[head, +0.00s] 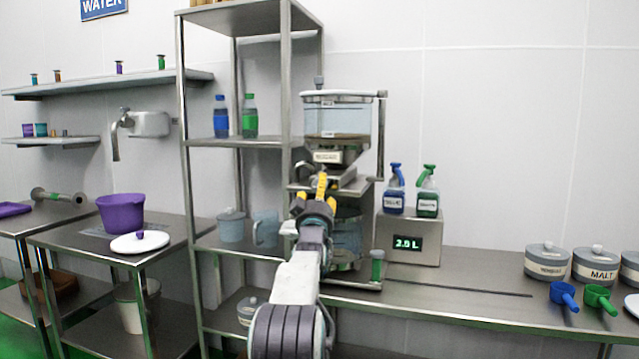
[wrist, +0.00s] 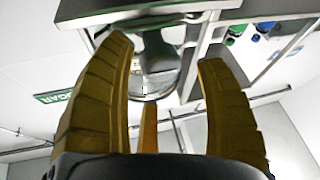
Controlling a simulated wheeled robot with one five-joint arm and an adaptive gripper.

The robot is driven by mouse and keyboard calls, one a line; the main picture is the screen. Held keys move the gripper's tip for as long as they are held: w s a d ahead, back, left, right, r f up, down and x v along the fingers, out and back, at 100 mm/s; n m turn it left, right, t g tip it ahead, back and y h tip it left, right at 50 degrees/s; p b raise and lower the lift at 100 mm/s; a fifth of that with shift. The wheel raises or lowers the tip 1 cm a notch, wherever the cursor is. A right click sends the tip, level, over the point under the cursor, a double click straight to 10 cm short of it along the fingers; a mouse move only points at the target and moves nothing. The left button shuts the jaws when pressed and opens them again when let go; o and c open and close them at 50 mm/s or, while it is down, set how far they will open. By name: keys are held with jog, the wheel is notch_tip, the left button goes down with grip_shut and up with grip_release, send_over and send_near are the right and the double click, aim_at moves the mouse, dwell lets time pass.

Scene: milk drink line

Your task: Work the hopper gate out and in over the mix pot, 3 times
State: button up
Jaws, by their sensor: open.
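The hopper (head: 337,117) is a clear bin with a pale lid, part full of brown stuff, held in a metal frame on the counter. A labelled block is under it, and the metal gate parts (head: 345,178) are below that, partly hidden by my gripper. The mix pot (head: 347,240) looks like the clear vessel lower in the frame, largely hidden by my arm. My gripper (head: 322,184) is open, with its yellow fingers in front of the gate area. In the wrist view, a shiny rounded metal part (wrist: 160,75) shows beyond the open fingers (wrist: 168,55); contact cannot be told.
A steel shelf rack (head: 187,180) stands close to the left of the hopper. A scale (head: 409,240) with blue and green bottles is to the right. Labelled jars (head: 547,262) and scoops are far right.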

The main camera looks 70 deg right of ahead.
jog(key=shift+p+x, duration=0.9)
jog(key=shift+x, duration=0.6)
jog(key=shift+r, duration=0.1)
jog(key=c, duration=1.3)
jog(key=shift+s+a+r+b, duration=0.1)
jog(key=shift+a+b, duration=3.5)
jog(key=shift+b, duration=1.4)
jog(key=o, duration=1.1)
jog(key=shift+a+r, duration=0.1)
jog(key=shift+a, duration=0.05)
jog(key=shift+c, duration=0.2)
jog(key=shift+o, duration=1.2)
jog(key=shift+f, duration=0.2)
